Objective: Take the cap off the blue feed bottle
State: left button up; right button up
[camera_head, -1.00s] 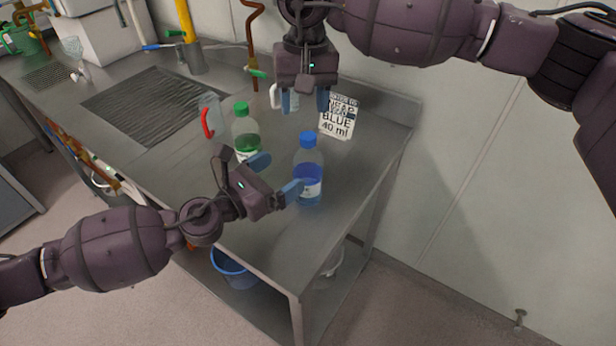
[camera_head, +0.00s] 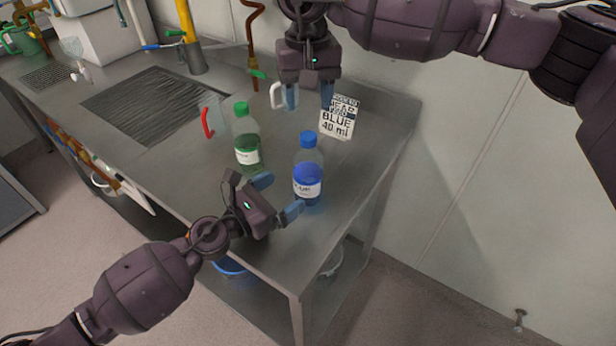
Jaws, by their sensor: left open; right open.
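The blue feed bottle (camera_head: 308,182) stands upright on the steel bench, half filled with blue liquid. Its blue cap (camera_head: 308,139) sits on its neck. My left gripper (camera_head: 277,196) is open, low at the bench's front edge, just left of and in front of the bottle. One of its blue fingers is close to the bottle's lower side; I cannot tell whether it touches. My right gripper (camera_head: 309,97) is open and empty, pointing down above and behind the capped bottle, fingers apart.
A green-capped bottle (camera_head: 246,141) stands to the left of the blue one. A sign reading BLUE 40 ml (camera_head: 339,118) stands behind. A red-handled jug (camera_head: 210,119) and a white-handled jug (camera_head: 279,95) stand nearby. A sink grate (camera_head: 150,105) lies left. The bench's right end is clear.

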aim_at(297, 190)
pick_arm(q)
jog(key=shift+d+f, duration=0.1)
jog(key=shift+f, duration=1)
jog(key=x, duration=0.7)
jog(key=shift+w, duration=0.2)
jog(key=shift+c, duration=0.4)
